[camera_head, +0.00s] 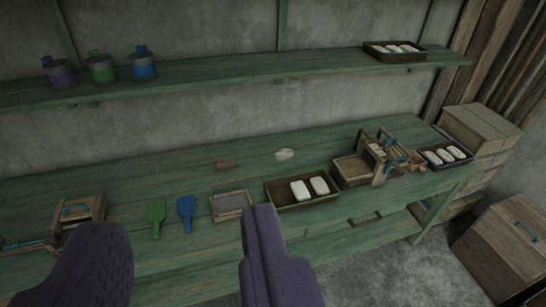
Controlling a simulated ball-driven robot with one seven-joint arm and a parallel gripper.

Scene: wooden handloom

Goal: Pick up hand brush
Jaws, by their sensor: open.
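No thing can be told surely as the hand brush. A green paddle-shaped tool with a handle (156,219) and a blue one like it (186,213) lie side by side on the green workbench (330,230), handles toward me. My gripper (184,220) is open and empty. Its two dark purple fingers are wide apart at the bottom of the view, with the two paddle-shaped tools showing between and beyond them. The left finger partly covers the bench's front left.
A framed panel (232,205), a wooden tray with white pieces (303,202) and a small wooden loom-like device (380,158) stand to the right. A wooden box device (80,214) is at left. A shelf (230,73) hangs above. Boxes (503,245) stand at far right.

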